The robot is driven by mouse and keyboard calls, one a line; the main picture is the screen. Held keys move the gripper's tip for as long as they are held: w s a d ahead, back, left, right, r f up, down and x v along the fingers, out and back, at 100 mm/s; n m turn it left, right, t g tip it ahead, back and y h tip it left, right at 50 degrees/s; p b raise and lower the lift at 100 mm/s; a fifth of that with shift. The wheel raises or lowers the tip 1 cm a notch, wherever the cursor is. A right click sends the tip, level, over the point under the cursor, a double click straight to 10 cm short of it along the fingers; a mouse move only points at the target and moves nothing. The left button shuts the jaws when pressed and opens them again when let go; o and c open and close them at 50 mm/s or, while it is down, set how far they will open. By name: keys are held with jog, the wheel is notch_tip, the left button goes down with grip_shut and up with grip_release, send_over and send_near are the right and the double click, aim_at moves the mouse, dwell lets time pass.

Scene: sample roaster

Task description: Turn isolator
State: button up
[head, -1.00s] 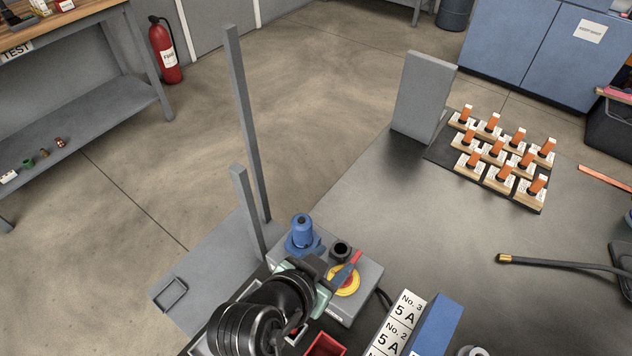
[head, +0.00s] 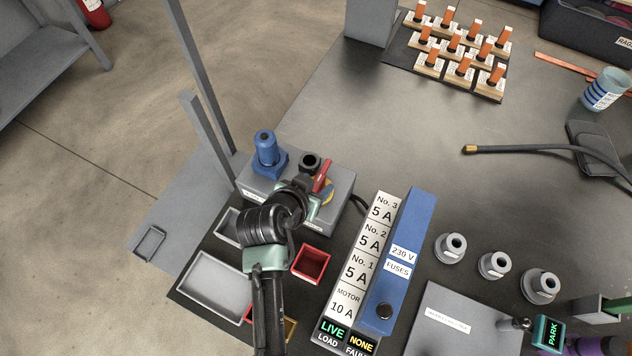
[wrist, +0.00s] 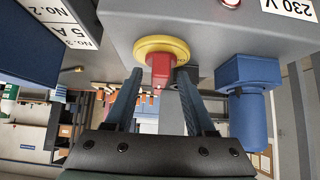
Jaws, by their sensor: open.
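The isolator is a red handle (head: 323,174) on a yellow disc (head: 329,191), mounted on a grey box (head: 335,213). In the wrist view the red handle (wrist: 161,70) projects from the yellow disc (wrist: 160,46). My gripper (wrist: 159,78) is open, with one finger on each side of the handle's end. Small gaps seem to show between the fingers and the handle. In the head view my gripper (head: 312,196) is at the isolator, and my wrist hides part of the disc and box.
A blue plug-like fitting (head: 266,152) and a black round socket (head: 310,163) stand on the box beside the isolator. A grey post (head: 208,140) rises to the left. A blue fuse panel (head: 411,250) and a red tray (head: 311,264) are close by.

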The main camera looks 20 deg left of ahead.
jog(key=shift+w+f, duration=0.25)
jog(key=shift+c, duration=0.2)
grip_shut()
